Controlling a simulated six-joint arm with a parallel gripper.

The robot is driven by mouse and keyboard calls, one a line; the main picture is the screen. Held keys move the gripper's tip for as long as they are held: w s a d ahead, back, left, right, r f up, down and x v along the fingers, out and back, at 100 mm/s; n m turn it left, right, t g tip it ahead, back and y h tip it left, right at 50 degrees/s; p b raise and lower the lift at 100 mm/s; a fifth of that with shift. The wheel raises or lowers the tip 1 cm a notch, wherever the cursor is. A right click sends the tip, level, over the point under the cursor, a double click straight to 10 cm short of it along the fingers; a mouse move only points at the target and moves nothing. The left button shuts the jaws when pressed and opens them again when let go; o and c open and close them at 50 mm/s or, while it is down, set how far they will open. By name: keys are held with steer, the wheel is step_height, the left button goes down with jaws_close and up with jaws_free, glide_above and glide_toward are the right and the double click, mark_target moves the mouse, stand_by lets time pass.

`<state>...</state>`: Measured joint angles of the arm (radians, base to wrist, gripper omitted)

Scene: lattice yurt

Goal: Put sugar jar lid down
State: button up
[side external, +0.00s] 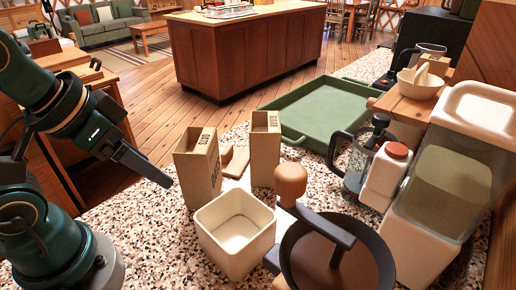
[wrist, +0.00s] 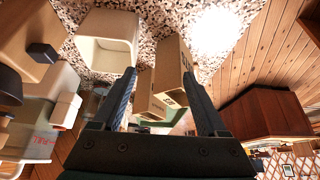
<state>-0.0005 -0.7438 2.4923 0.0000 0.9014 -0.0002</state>
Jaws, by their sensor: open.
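An open, square cream jar (side external: 236,232) stands upright on the speckled counter, and its empty-looking inside shows. It also shows at the upper left of the wrist view (wrist: 106,42). A pale wooden piece (side external: 236,160) lies between two cartons; I cannot tell whether it is the sugar jar lid. No other thing is clearly that lid. My gripper (side external: 166,181) is left of the jar and the near carton, above the counter, apart from both. In the wrist view, the fingers of my gripper (wrist: 164,72) are spread with nothing held between them.
Two tan cartons (side external: 198,168) (side external: 265,150) stand behind the jar. A dark round pan-like thing (side external: 358,262) and a wooden-knobbed thing (side external: 291,183) are to its right. Counter left of the jar is clear.

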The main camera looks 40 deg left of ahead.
steer(key=shift+o, duration=0.8)
